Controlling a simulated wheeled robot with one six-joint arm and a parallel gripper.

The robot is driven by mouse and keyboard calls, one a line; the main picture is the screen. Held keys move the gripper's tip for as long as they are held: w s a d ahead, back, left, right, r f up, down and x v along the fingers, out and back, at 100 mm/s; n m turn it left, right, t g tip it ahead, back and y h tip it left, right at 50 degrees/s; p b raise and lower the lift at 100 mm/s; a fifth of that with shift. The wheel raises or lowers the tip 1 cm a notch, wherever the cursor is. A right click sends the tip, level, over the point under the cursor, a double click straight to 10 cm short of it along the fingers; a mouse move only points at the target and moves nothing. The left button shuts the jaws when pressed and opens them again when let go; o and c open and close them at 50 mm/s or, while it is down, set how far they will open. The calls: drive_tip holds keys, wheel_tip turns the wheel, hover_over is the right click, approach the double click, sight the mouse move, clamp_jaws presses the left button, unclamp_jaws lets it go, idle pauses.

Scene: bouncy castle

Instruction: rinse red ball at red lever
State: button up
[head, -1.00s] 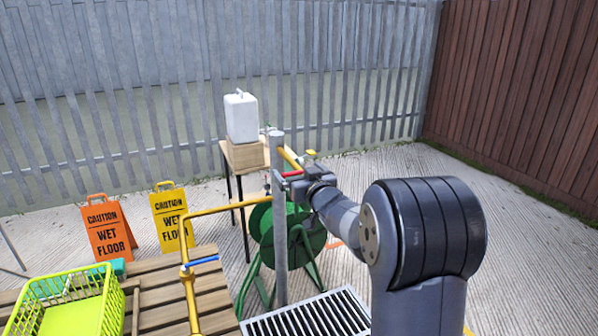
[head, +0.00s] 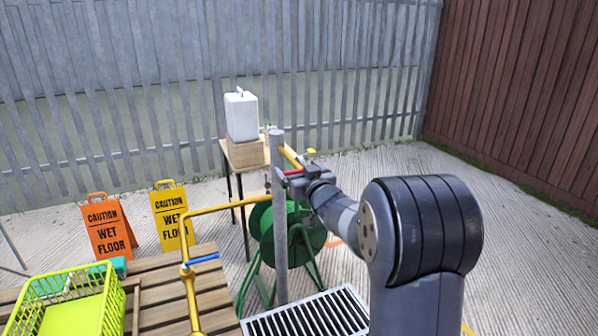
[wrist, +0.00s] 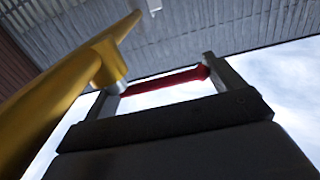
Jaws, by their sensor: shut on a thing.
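The red lever (head: 293,171) is beside the grey post, at the yellow pipe. My gripper (head: 290,180) is at the lever, partly hidden by the post and my own wrist. In the wrist view the red lever (wrist: 165,80) spans the space between the two fingers of my gripper (wrist: 160,78), which is shut on it. The yellow pipe (wrist: 70,85) runs close along the left of the fingers there. No red ball shows in either view.
A grey post (head: 279,225) stands just left of my gripper, above a floor grate (head: 305,318). A blue lever (head: 204,259) sits on another yellow pipe (head: 225,207). A green hose reel (head: 265,222) is behind. A lime basket (head: 75,316) and wet-floor signs (head: 108,228) are left.

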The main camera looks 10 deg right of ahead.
drive_tip(key=shift+s+d+r+n+y+p, duration=0.1)
drive_tip(key=shift+r+n+y+p, duration=0.25)
drive_tip(key=shift+p, duration=0.5)
drive_tip(key=shift+s+d+n+y+p, duration=0.15)
drive_tip(key=shift+y+p, duration=0.3)
drive_tip(key=shift+p, duration=0.35)
drive_tip(key=shift+f+n+g+y+p, duration=0.1)
drive_tip(key=shift+n+g+y+p, duration=0.2)
drive_tip(key=shift+n+y+p, duration=0.4)
drive_tip(key=shift+s+f+p, duration=0.1)
drive_tip(key=shift+s+p, duration=0.05)
drive_tip(key=shift+p, duration=0.15)
drive_tip(key=shift+y, duration=0.3)
drive_tip(key=shift+f, duration=0.1)
drive_tip(key=o, duration=1.1)
drive_tip(key=shift+o, duration=0.2)
drive_tip(key=b+v, duration=0.1)
drive_tip(key=v, duration=1)
drive_tip(key=shift+b, duration=0.3)
drive_tip(key=shift+c, duration=0.2)
